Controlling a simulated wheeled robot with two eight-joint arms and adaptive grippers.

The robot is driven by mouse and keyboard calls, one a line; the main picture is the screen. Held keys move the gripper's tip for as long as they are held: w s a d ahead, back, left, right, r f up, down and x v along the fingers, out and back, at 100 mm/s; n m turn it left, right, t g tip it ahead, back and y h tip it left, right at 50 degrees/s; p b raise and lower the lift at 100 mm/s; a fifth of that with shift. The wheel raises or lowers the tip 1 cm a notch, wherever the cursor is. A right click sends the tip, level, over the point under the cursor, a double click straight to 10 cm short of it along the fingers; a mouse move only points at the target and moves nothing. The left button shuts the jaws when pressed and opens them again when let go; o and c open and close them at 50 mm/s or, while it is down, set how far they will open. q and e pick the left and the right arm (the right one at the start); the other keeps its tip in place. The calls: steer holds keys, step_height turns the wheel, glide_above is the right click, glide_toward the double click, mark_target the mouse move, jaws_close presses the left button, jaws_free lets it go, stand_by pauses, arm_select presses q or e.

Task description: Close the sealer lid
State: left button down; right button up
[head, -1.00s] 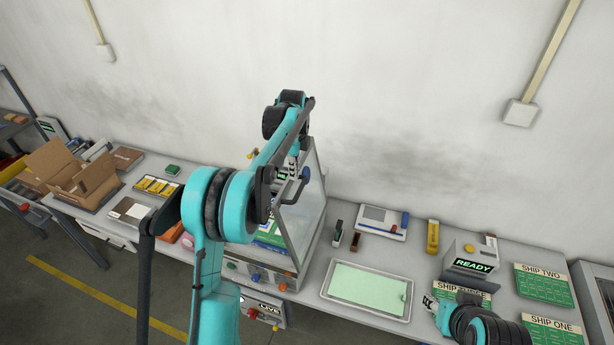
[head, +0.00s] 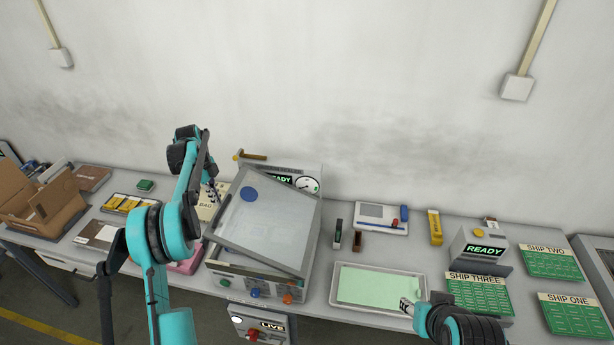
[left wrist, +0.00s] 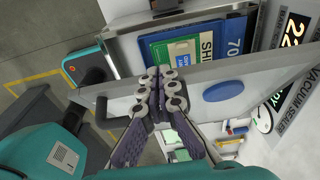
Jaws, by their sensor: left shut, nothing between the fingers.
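The vacuum sealer (head: 255,288) stands on the bench with its clear, grey-framed lid (head: 270,215) tilted partway down, its front edge above the body. A blue disc sits on the lid, and it also shows in the left wrist view (left wrist: 223,91). My left gripper (head: 214,192) is at the lid's left edge, shut and empty. In the left wrist view its closed fingertips (left wrist: 161,75) are against or just beside the lid frame, near the dark handle (left wrist: 108,112); contact is unclear. Labelled packs (left wrist: 190,50) lie in the chamber. My right gripper (head: 408,305) is over the green-topped tray; its opening is unclear.
The tray (head: 335,290) lies right of the sealer. An open carton (head: 45,205) and a yellow-packed tray (head: 125,203) are at left.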

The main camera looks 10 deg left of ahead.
arm_select(q)
steer(key=a+f+b, duration=0.1)
steer(key=f+b, duration=0.1)
steer(key=f, duration=0.3)
steer(key=a+f+b, duration=0.2)
steer(key=f, duration=0.2)
steer(key=a+f+b, duration=0.1)
steer(key=f+b, duration=0.1)
steer(key=f, duration=0.3)
steer(key=shift+w+a+f+b, duration=0.1)
steer(key=shift+a+f+b, duration=0.2)
steer(key=shift+b, duration=0.05)
steer(key=shift+a+f, duration=0.1)
steer(key=shift+f, duration=0.55)
